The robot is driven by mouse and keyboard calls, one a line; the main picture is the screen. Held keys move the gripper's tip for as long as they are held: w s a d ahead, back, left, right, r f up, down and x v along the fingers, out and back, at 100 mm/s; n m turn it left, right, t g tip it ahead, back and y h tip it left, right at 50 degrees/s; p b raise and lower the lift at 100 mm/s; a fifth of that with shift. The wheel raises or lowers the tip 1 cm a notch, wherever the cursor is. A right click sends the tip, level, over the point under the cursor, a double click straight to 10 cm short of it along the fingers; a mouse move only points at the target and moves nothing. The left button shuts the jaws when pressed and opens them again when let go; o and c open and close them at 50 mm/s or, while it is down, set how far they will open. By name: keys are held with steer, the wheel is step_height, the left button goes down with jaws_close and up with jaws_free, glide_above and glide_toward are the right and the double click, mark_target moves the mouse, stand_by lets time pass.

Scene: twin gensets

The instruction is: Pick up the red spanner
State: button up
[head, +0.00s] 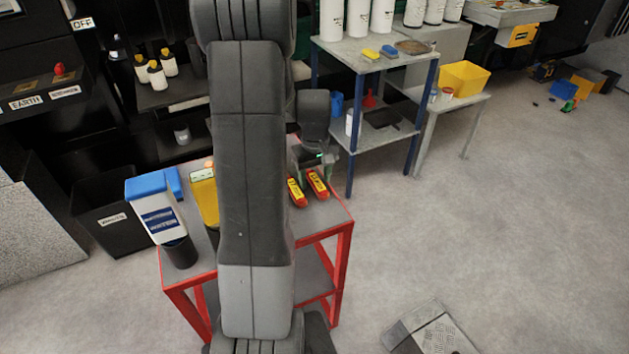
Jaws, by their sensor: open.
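Two red tools with yellow labels, a left one (297,192) and a right one (317,184), lie side by side on the grey top of the red-framed table (328,212). They are the closest match for a red spanner, but their shape is too small to identify, and I cannot tell which is the spanner. My gripper (309,165) is just behind and above them, partly hidden by my arm. It is open, and I see nothing held in it. Whether it touches either tool is unclear. My arm also hides the middle of the table.
A blue-and-white container (155,208) and a yellow item (204,196) stand on the table's left part. A blue-legged shelf (377,62) with bottles stands behind right. A black bin (108,217) is at left. The floor at right is mostly clear.

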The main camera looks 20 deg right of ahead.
jaws_close()
stand_by(0.3)
step_height(320, 180, up, 10)
steer(key=c, duration=0.7)
jaws_free()
steer(key=shift+c, duration=0.2)
jaws_close()
